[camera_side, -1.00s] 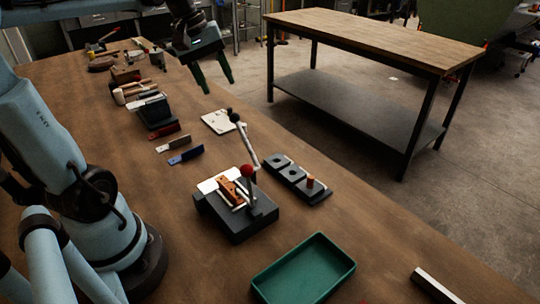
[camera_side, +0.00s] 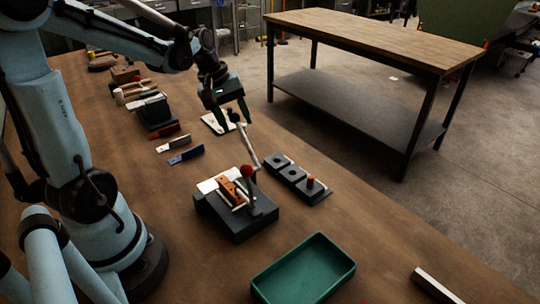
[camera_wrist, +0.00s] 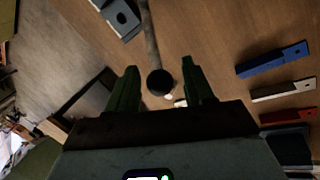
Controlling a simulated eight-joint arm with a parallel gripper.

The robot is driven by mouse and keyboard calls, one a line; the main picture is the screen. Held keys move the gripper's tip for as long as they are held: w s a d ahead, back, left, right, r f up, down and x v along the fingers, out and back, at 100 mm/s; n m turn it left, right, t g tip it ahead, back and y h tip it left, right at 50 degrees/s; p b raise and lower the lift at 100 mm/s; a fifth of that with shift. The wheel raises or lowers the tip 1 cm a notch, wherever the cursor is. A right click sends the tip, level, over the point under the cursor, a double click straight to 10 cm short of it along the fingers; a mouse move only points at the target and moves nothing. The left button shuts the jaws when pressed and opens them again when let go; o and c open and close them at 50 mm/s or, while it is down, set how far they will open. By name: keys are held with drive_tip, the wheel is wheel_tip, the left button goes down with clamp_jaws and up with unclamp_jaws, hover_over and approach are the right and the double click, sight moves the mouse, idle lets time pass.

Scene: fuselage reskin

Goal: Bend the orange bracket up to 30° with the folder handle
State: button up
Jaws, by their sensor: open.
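The folder (camera_side: 230,218) is a dark block on the wooden bench in the side view. The orange bracket (camera_side: 229,190) lies in it on a pale plate, beside a short lever with a red knob (camera_side: 246,171). The folder handle (camera_side: 247,146) is a long grey rod, leaning up and away, with a black ball at its tip (camera_side: 234,117). In the wrist view the black ball (camera_wrist: 160,82) shows between the two green fingers. My gripper (camera_side: 232,112) is open around or just above the ball; contact cannot be told. It also shows in the wrist view (camera_wrist: 155,88).
A green tray (camera_side: 303,268) is in front. Blue (camera_side: 186,154) and red (camera_side: 168,139) strips lie to the left. A white plate (camera_side: 215,123) lies beneath my gripper.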

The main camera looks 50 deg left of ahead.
drive_tip(key=shift+c, duration=0.3)
clamp_jaws()
drive_tip(key=shift+d, duration=0.1)
drive_tip(key=shift+d+r+y, duration=0.75)
drive_tip(key=shift+d+y, duration=0.1)
drive_tip(key=shift+y, duration=0.05)
drive_tip(key=d+y, duration=0.1)
drive_tip(key=d+r+y, duration=0.1)
drive_tip(key=shift+d+r+m, duration=0.2)
drive_tip(key=shift+d+m, duration=0.15)
drive_tip(key=shift+m, duration=0.05)
drive_tip(key=shift+d+r+y, duration=0.15)
drive_tip(key=shift+d+y, duration=0.05)
drive_tip(key=shift+y, duration=0.2)
drive_tip(key=shift+d+r, duration=0.15)
drive_tip(key=shift+d, duration=0.6)
